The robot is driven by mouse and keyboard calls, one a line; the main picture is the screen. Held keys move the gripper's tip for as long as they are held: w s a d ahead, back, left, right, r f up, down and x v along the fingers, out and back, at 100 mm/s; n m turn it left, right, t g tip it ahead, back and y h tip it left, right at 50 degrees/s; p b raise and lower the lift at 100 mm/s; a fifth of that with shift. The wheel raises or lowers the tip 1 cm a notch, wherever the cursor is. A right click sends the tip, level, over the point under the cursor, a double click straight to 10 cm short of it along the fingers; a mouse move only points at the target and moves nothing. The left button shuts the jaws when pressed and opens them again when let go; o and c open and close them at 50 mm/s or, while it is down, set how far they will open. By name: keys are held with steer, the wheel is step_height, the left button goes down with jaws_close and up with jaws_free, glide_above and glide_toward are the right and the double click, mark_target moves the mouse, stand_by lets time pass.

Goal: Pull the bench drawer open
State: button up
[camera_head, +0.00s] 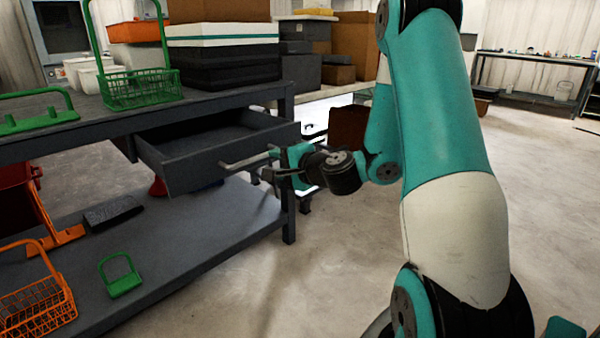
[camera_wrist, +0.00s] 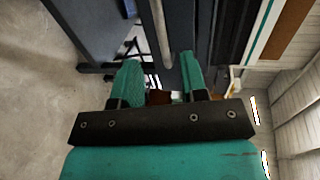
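The bench drawer (camera_head: 205,155) stands out from under the bench top, and part of its empty-looking inside shows. Its pale bar handle (camera_head: 243,162) runs along the front panel. My gripper (camera_head: 268,172) is at the right end of this handle. In the wrist view the handle (camera_wrist: 160,35) comes down from the top edge, and its end lies between the tips of my gripper (camera_wrist: 161,65). The two teal fingers are apart, with a gap visible on each side of the bar. I cannot tell how deep the bar sits between them.
The grey bench (camera_head: 235,97) carries a green basket (camera_head: 140,90) and stacked boxes (camera_head: 222,50). Its lower shelf (camera_head: 190,235) holds an orange basket (camera_head: 35,305) and a green handled piece (camera_head: 121,279). The floor (camera_head: 330,265) right of the bench is clear.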

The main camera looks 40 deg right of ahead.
steer(key=b+v, duration=0.7)
steer(key=b, duration=0.2)
steer(key=shift+s+b, duration=0.25)
steer(key=shift+b, duration=0.05)
